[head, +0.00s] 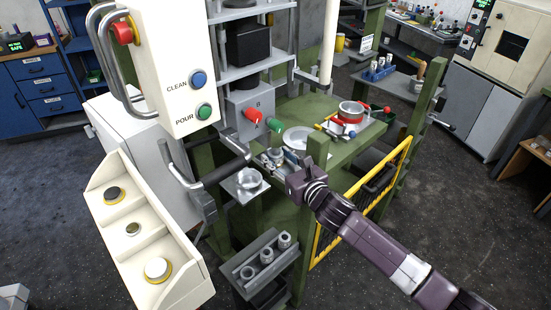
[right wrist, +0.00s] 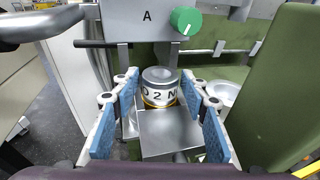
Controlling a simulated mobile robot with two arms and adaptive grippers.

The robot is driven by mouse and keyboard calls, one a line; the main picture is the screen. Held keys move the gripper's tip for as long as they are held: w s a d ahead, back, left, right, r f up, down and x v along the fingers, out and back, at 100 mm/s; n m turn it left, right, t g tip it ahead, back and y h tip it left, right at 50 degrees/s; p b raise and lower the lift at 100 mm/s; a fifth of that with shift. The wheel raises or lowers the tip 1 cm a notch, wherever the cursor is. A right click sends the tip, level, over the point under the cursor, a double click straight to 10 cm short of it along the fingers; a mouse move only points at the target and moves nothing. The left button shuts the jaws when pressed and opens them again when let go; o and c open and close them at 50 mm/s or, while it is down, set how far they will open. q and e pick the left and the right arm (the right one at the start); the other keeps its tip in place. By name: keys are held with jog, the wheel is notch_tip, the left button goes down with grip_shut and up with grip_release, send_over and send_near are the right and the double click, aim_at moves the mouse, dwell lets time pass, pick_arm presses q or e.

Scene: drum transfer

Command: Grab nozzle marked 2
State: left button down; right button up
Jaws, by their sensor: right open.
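The nozzle marked 2 (right wrist: 160,88) is a short metal cylinder with a yellow ring near its base. In the right wrist view it stands upright at a flat metal plate (right wrist: 168,133), under a grey box marked A. My right gripper (right wrist: 162,112) is open, with one blue-padded finger on each side of the nozzle and visible gaps between. In the head view my right gripper (head: 300,181) is beside the green frame, and its fingertips are hard to make out. My left gripper is not in view.
A grey rack (head: 257,269) holding metal cylinders stands low in front. A yellow guard rail (head: 385,190) runs at the right. The white control box (head: 172,70) and button panel (head: 140,235) fill the left. A green post (right wrist: 275,80) stands close at the right.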

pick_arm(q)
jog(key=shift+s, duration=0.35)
pick_arm(e)
jog(key=c, duration=1)
jog(key=shift+r, duration=0.1)
